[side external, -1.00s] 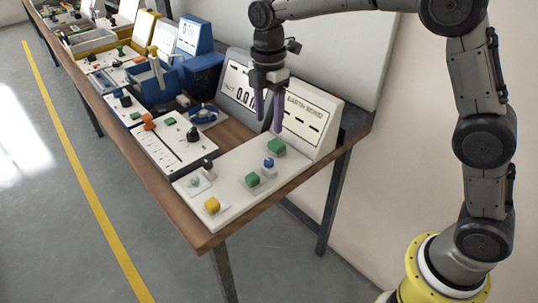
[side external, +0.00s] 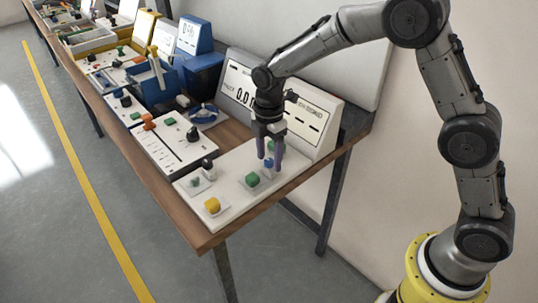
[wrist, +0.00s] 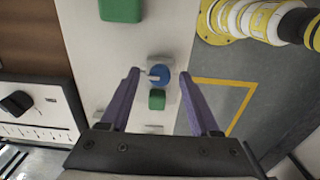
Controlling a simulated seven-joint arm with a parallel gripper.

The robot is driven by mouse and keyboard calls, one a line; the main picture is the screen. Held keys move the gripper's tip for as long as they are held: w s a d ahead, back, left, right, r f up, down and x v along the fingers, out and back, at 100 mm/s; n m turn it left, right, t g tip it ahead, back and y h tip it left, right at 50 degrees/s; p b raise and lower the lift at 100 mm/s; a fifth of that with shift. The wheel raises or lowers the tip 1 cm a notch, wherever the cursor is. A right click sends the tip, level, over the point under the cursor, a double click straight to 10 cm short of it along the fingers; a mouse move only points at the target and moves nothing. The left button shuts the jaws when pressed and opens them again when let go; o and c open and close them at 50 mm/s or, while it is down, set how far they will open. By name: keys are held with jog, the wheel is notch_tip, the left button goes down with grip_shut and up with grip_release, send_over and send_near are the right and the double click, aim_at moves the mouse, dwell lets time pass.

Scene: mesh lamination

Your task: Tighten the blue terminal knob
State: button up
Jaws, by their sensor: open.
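The blue terminal knob (wrist: 160,75) is a small round knob with a pale bar at its left side, on the white panel (side external: 235,204). In the wrist view it lies between the two purple fingertips of my open gripper (wrist: 159,74), with a gap on each side. In the side view my gripper (side external: 269,161) points down over the blue knob (side external: 268,163), its fingers partly hiding it. I cannot tell the exact height of the fingertips over the panel.
A green block (side external: 252,180) stands close to the knob, and a larger green block (wrist: 120,10) is farther off. A yellow knob (side external: 212,205) and a dark-topped lever (side external: 208,164) are on the same panel. A display box (side external: 309,122) stands behind.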

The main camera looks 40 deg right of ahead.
grip_shut()
